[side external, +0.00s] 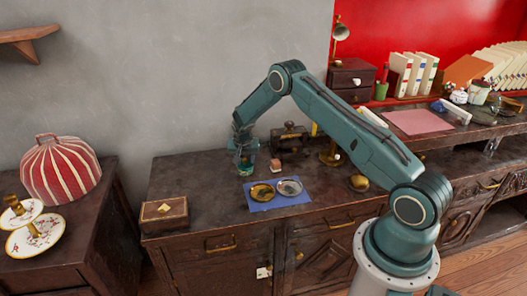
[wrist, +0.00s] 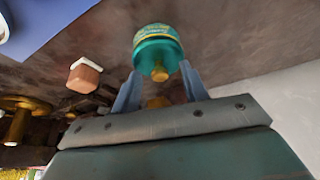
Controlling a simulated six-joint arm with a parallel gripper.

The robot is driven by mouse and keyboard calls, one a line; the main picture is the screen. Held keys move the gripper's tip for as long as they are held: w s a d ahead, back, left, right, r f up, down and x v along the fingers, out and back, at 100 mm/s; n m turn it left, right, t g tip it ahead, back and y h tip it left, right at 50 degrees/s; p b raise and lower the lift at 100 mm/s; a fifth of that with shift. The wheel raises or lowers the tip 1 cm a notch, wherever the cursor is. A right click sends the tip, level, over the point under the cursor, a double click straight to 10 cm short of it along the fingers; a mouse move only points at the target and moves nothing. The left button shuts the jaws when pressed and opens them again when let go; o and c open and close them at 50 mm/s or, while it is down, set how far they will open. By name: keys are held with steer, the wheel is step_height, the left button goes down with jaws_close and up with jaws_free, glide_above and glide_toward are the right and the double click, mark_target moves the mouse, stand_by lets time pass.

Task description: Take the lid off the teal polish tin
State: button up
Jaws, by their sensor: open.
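The teal polish tin (wrist: 157,48) is in the upper middle of the wrist view. It has a yellowish label band and a small brass knob (wrist: 160,73) on its teal lid (wrist: 152,58); the lid is on. My gripper (wrist: 162,82) is open, with one finger on each side of the knob, and holds nothing. Whether the fingers touch the lid cannot be told. In the side external view my gripper (side external: 243,155) is low over the tin (side external: 246,170), which stands on the dark cabinet top and is partly hidden.
A blue cloth (side external: 256,206) with two small dishes lies in front of the tin. A small white-topped block (side external: 276,166) sits to the tin's right. A brass stand (side external: 331,157) is farther right. A wooden box (side external: 164,214) is at the left; the cabinet top between is clear.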

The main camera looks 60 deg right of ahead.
mark_target(245, 160)
stand_by(0.4)
jaws_close()
steer(key=shift+r, duration=0.2)
step_height(245, 160, up, 20)
steer(key=shift+f, duration=0.15)
stand_by(0.6)
stand_by(0.4)
